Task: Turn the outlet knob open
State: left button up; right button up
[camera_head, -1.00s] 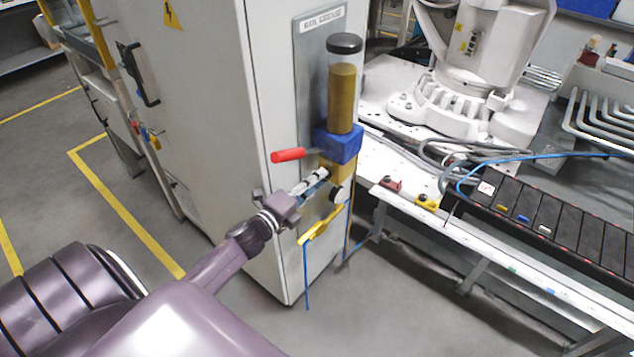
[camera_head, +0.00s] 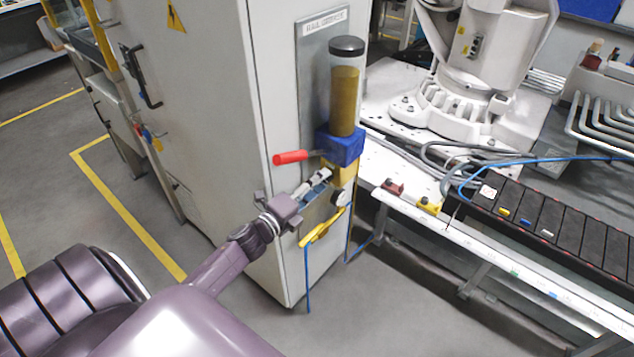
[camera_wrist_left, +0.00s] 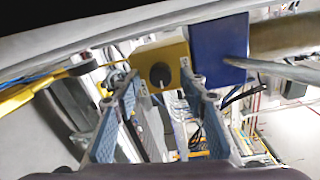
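A black round knob (camera_wrist_left: 160,75) sits on the face of a yellow block (camera_wrist_left: 173,57) in the left wrist view. The yellow block (camera_head: 346,172) also shows in the head view, under a blue block (camera_head: 341,146) and a clear cylinder of amber fluid (camera_head: 345,100). My left gripper (camera_head: 327,177) is in front of the yellow block and hides the knob there. In the wrist view my left gripper (camera_wrist_left: 162,82) is open, its blue-padded fingers apart with the knob seen between the tips. I cannot tell whether they touch it. My right gripper is not in view.
The cabinet (camera_head: 215,110) stands behind and left. A table (camera_head: 480,245) with a white machine (camera_head: 470,75) is at right.

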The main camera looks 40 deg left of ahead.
pick_arm(q)
jog(key=s+a, duration=0.1)
jog(key=s, duration=1.1)
jog(key=shift+r, duration=0.25)
jog(key=s+d+f+n+g+y, duration=0.1)
jog(key=s+f+n+g, duration=0.25)
jog(key=f, duration=0.75)
jog(key=s+d+f+n+g+y, duration=0.15)
jog(key=s+f+n, duration=0.3)
jog(key=f, duration=0.65)
jog(key=s+d+f+n+g, duration=0.1)
jog(key=s+f+n+g, duration=0.3)
jog(key=f, duration=0.7)
jog(key=s+d+f+n+g, duration=0.2)
jog(key=s+d+f, duration=0.2)
jog(key=s, duration=0.5)
jog(key=s+d+f+n+g+h, duration=0.1)
jog(key=s+d+f+n+g, duration=0.1)
jog(key=s+f, duration=0.5)
jog(key=s+d+f+n+g, duration=0.2)
jog(key=s+d+f, duration=0.3)
jog(key=s, duration=0.6)
jog(key=shift+s+d+f+n+g, duration=0.25)
jog(key=shift+d+n+g, duration=0.15)
jog(key=shift+d+g, duration=0.25)
